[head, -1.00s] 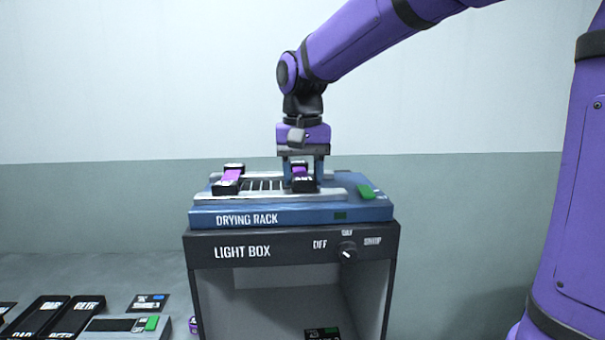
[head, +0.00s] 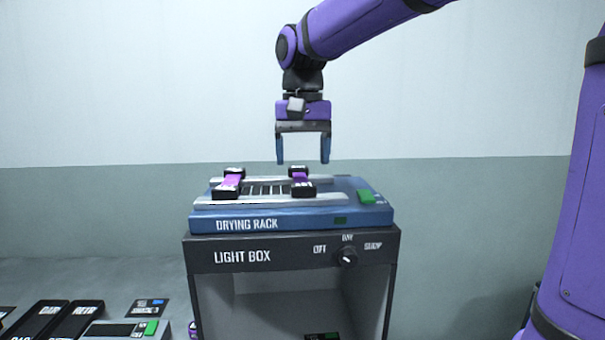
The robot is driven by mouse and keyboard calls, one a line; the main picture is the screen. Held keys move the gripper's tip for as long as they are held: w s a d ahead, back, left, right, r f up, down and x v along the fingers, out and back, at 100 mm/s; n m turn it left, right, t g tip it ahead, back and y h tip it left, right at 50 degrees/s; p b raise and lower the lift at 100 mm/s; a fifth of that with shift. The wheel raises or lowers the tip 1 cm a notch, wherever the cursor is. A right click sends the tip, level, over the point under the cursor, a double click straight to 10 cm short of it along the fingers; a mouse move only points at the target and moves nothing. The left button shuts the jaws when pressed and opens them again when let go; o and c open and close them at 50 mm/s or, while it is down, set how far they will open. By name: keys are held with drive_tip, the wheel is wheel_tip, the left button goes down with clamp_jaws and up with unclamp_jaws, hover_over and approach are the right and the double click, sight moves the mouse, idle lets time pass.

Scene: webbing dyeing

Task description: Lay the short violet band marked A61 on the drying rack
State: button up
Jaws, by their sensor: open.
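The blue drying rack (head: 207,221) stands on top of the light box. One band (head: 231,182) lies at the left of the slots, the other band (head: 301,179) at the right. The markings on their ends are too small to read, so I cannot tell which is A61. My gripper (head: 303,163) is open and empty, pointing down above the right band and clear of it.
The light box (head: 300,255) has a dial (head: 347,257) on its front and an open front below. At the lower left, black labelled cases (head: 72,322) and a grey device with a green button (head: 151,327) lie on the grey surface. The air around the rack is free.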

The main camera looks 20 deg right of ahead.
wheel_tip(320, 180, up, 7)
drive_tip(key=s+d+f+n+t, duration=0.1)
drive_tip(key=s+d+f+t, duration=0.1)
drive_tip(key=s+f, duration=0.5)
drive_tip(key=s+d+f+n+t, duration=0.2)
drive_tip(key=s+d+f, duration=0.3)
drive_tip(key=s, duration=0.9)
wheel_tip(320, 180, down, 3)
drive_tip(key=shift+f+n+t, duration=0.1)
drive_tip(key=shift+n+t, duration=0.2)
drive_tip(key=shift+t, duration=0.4)
